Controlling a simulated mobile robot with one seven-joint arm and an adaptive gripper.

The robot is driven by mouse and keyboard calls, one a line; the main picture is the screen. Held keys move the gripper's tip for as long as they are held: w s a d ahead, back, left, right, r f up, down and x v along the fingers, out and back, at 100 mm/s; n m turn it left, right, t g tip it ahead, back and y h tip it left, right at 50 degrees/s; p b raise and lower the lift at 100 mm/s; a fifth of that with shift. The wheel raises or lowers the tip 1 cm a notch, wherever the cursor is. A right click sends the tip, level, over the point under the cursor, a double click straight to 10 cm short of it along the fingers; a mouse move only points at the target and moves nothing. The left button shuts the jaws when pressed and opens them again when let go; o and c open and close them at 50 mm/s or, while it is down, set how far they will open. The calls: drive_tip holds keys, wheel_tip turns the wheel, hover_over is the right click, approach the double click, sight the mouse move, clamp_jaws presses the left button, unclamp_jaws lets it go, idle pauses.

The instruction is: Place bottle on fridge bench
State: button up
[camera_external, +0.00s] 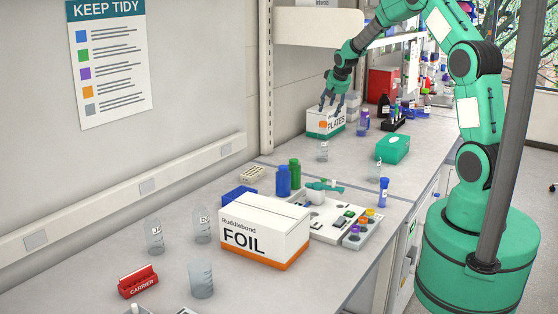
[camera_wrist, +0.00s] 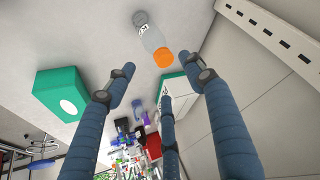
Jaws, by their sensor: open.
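A clear bottle with a label and an orange cap (camera_wrist: 152,38) shows in the wrist view, beyond my fingertips at the top middle. In the external view a clear bottle (camera_external: 322,152) stands on the bench (camera_external: 262,205), in front of the plates box; it appears to be the same one. My gripper (camera_external: 332,104) is open and empty, above and close to the plates box and the bottle. In the wrist view its blue fingers (camera_wrist: 164,82) are spread, with nothing between them. I cannot tell which surface is the fridge bench.
The plates box (camera_external: 322,122) stands by the wall, with a green box (camera_external: 393,149) to its right. Dark and coloured bottles crowd the far end. Nearer are a foil box (camera_external: 264,235), blue and green bottles, a white tray (camera_external: 325,222) and a red carrier (camera_external: 138,281).

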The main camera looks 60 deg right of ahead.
drive_tip(key=s+a+r+n+y, duration=0.1)
drive_tip(key=s+a+r, duration=0.5)
drive_tip(key=a, duration=0.4)
drive_tip(key=s+a+r+n, duration=0.2)
drive_tip(key=s+a+r, duration=0.2)
drive_tip(key=a+r, duration=0.5)
drive_tip(key=s+a+r+n+y, duration=0.1)
drive_tip(key=s+a+r, duration=0.45)
drive_tip(key=a, duration=0.65)
drive_tip(key=s+a+n, duration=0.1)
drive_tip(key=s+a, duration=0.5)
drive_tip(key=s, duration=0.3)
drive_tip(key=s+a+n+y, duration=0.1)
drive_tip(key=s+a+n, duration=0.1)
drive_tip(key=s+a, duration=0.4)
drive_tip(key=s+a+n+y, duration=0.1)
drive_tip(key=s+a, duration=0.5)
drive_tip(key=s, duration=0.7)
drive_tip(key=shift+a+t, duration=0.35)
drive_tip(key=shift+t, duration=0.05)
drive_tip(key=shift+w+f, duration=0.1)
